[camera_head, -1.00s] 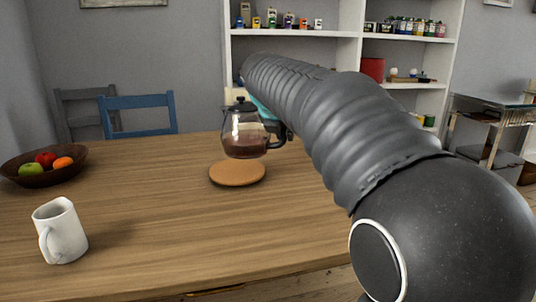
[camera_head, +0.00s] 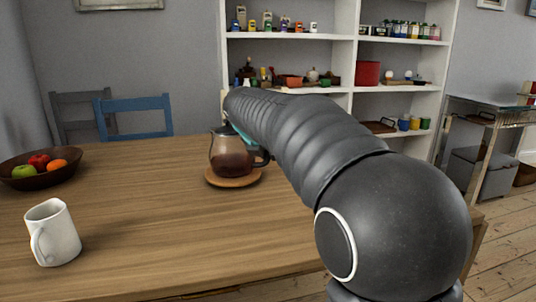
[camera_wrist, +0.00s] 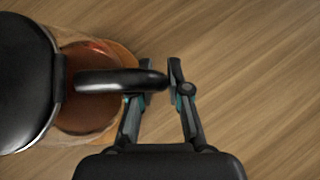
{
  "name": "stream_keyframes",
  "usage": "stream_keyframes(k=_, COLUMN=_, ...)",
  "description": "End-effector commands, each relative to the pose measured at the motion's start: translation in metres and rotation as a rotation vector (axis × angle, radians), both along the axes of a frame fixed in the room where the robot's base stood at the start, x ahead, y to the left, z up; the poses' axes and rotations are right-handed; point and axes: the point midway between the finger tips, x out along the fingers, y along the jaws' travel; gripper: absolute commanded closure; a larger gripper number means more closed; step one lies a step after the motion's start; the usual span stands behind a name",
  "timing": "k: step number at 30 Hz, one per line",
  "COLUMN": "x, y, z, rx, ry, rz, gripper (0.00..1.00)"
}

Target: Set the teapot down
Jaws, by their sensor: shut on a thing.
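The teapot (camera_head: 230,157) is a glass pot with a dark lid and handle, holding brown liquid. It is upright over the round cork coaster (camera_head: 215,182), its base touching it or very nearly so; I cannot tell which. In the wrist view the teapot (camera_wrist: 85,115) is at the left, its black handle reaching right between my fingers. My gripper (camera_wrist: 161,76) is shut on the handle. In the head view my arm hides most of the gripper.
A white mug (camera_head: 54,235) stands at the table's near left. A wooden bowl (camera_head: 45,178) of fruit sits at the far left. The wooden table (camera_head: 150,215) is clear around the coaster. A blue chair (camera_head: 140,104) and white shelves (camera_head: 343,60) stand behind.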

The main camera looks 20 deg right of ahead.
Motion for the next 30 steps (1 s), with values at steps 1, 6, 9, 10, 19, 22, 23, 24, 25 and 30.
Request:
stream_keyframes(k=1, x=0.000, y=0.000, z=0.002, rx=0.001, ry=-0.004, rz=0.000, gripper=1.00)
stream_keyframes(k=6, x=0.000, y=0.000, z=-0.001, rx=0.001, ry=-0.004, rz=0.000, gripper=1.00)
stream_keyframes(k=9, x=0.000, y=0.000, z=-0.002, rx=-0.001, ry=0.000, rz=0.001, gripper=0.59)
stream_keyframes(k=10, x=0.000, y=0.000, z=-0.002, rx=-0.001, ry=0.000, rz=0.001, gripper=0.59)
stream_keyframes(k=19, x=0.000, y=0.000, z=-0.001, rx=0.000, ry=0.000, rz=0.000, gripper=0.59)
stream_keyframes(k=22, x=-0.003, y=0.003, z=0.005, rx=-0.001, ry=-0.001, rz=0.001, gripper=0.59)
stream_keyframes(k=23, x=-0.005, y=0.004, z=0.008, rx=0.000, ry=-0.001, rz=0.002, gripper=0.59)
stream_keyframes(k=24, x=-0.008, y=0.006, z=0.012, rx=-0.001, ry=-0.002, rz=0.002, gripper=0.59)
stream_keyframes(k=25, x=-0.012, y=0.008, z=0.016, rx=0.000, ry=-0.002, rz=0.001, gripper=0.59)
stream_keyframes(k=30, x=-0.032, y=0.021, z=0.040, rx=0.001, ry=-0.003, rz=0.004, gripper=0.59)
